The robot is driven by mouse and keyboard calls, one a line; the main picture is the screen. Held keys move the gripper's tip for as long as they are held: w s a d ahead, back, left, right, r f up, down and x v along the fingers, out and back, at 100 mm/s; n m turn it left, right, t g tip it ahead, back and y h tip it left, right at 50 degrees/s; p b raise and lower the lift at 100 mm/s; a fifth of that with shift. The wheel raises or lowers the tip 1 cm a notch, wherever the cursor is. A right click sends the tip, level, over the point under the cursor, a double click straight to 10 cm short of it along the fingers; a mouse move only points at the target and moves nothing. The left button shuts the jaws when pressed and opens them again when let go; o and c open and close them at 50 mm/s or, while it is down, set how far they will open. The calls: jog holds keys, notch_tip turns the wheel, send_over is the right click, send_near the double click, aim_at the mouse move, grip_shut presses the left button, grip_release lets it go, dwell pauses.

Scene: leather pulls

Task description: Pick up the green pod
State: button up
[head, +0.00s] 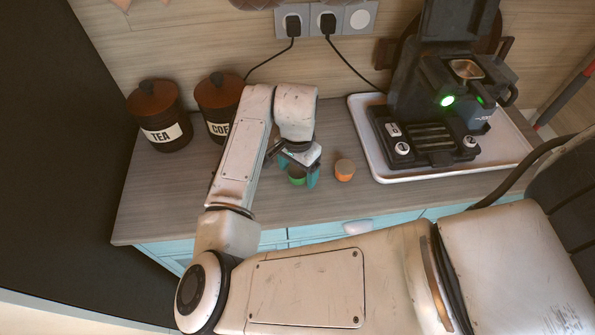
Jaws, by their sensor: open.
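The green pod (297,180) is a small cup standing on the wooden counter, partly covered by my gripper. My gripper (300,177) points down over it, open, with one teal finger on each side of the pod. Whether the fingers touch the pod cannot be told. An orange pod (344,170) stands on the counter just to the right of my gripper, apart from it.
A black coffee machine (430,115) stands on a white tray (393,178) at right. Cables hang from wall sockets (325,20). The wooden counter (150,210) is clear at front left.

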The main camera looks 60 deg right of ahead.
jog(key=shift+f, duration=0.25)
jog(key=shift+c, duration=0.4)
jog(key=c, duration=1)
